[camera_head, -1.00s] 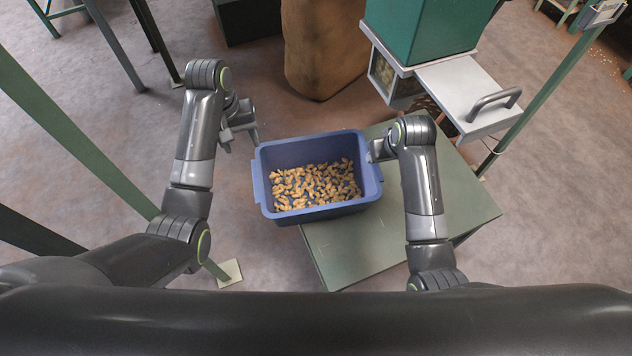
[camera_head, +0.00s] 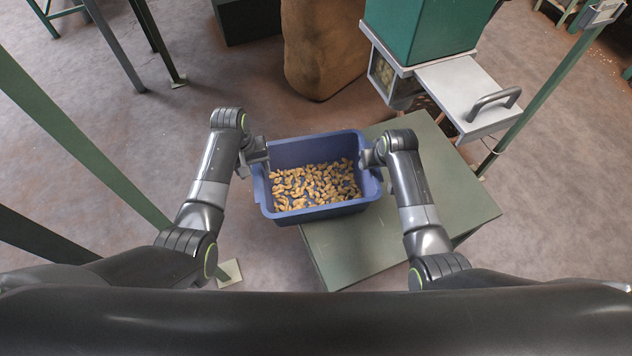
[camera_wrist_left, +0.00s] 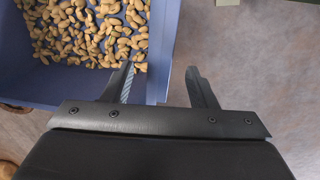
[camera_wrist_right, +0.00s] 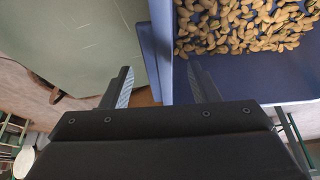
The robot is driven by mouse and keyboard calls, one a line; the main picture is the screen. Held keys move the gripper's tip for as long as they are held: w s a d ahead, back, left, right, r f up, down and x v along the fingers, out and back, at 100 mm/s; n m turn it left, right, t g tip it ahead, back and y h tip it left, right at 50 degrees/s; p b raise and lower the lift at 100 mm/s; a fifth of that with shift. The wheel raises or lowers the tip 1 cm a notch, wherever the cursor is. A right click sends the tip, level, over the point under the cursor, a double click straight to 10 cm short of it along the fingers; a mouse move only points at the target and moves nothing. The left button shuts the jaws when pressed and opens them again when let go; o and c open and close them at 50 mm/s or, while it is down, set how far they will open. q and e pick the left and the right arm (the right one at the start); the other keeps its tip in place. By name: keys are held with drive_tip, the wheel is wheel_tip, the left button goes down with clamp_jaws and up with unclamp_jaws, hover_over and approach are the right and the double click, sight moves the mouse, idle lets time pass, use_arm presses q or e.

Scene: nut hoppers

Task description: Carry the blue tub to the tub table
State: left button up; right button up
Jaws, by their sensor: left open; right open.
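A green hopper (camera_head: 420,30) with a grey handled slide (camera_head: 470,95) stands behind the table at the right. A brown sack (camera_head: 325,50) stands at the back. Green posts rise at left (camera_head: 85,150) and right (camera_head: 545,90). Floor left of the tub is open.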

sight(257, 176)
use_arm(q)
drive_tip(key=shift+d+f, duration=0.15)
drive_tip(key=shift+f, duration=1.05)
drive_tip(key=shift+d+f, duration=0.1)
drive_tip(key=shift+f, duration=1.1)
use_arm(e)
drive_tip(key=shift+x, duration=1.65)
use_arm(q)
drive_tip(key=shift+c, duration=0.2)
use_arm(e)
drive_tip(key=shift+c, duration=0.3)
use_arm(q)
clamp_jaws()
use_arm(e)
clamp_jaws()
use_arm(q)
drive_tip(key=shift+w, duration=0.1)
use_arm(e)
drive_tip(key=shift+r, duration=0.1)
